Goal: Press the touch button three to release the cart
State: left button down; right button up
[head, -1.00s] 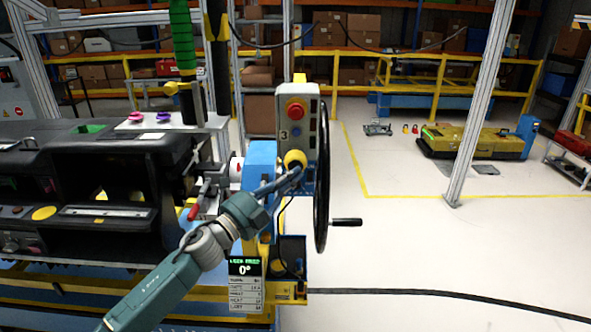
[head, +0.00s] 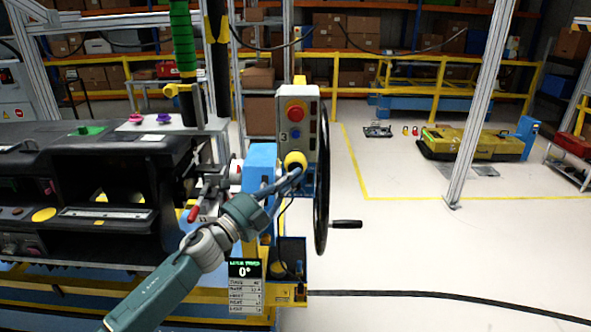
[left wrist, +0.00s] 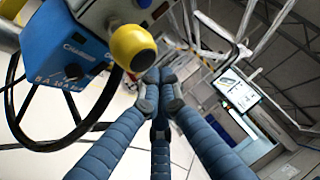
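A grey control box (head: 311,100) with a red round button (head: 295,111), a "3" mark (head: 284,135) and a small blue button (head: 296,133) stands upright right of centre in the head view. A yellow ball knob (head: 295,159) sits at its lower front. My left gripper (head: 299,169) is at the knob in the head view. In the left wrist view my left gripper (left wrist: 155,76) has its blue fingers drawn together, with nothing seen between them, beside the yellow knob (left wrist: 132,47). I cannot tell whether they touch. My right gripper is not in view.
A black handwheel (head: 321,190) with a side crank (head: 346,223) stands right of the box. A black dashboard module (head: 150,150) is at left. A small display (head: 244,270) reads 0°. The floor (head: 420,250) at right is open, crossed by a cable (head: 430,294).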

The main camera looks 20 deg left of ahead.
pick_arm(q)
jog(key=shift+w, duration=0.15)
dwell(0.3)
jog(key=shift+w+a, duration=0.1)
jog(key=shift+w, duration=0.15)
jog(key=shift+w+a, duration=0.15)
jog(key=shift+w, duration=0.25)
dwell(0.6)
dwell(0.4)
jog(key=shift+s+d, duration=0.25)
jog(key=shift+s, duration=0.6)
jog(key=s, duration=0.2)
jog(key=s+d+p, duration=0.1)
jog(key=s, duration=0.1)
jog(key=shift+s+d, duration=0.2)
jog(key=shift+s, duration=0.15)
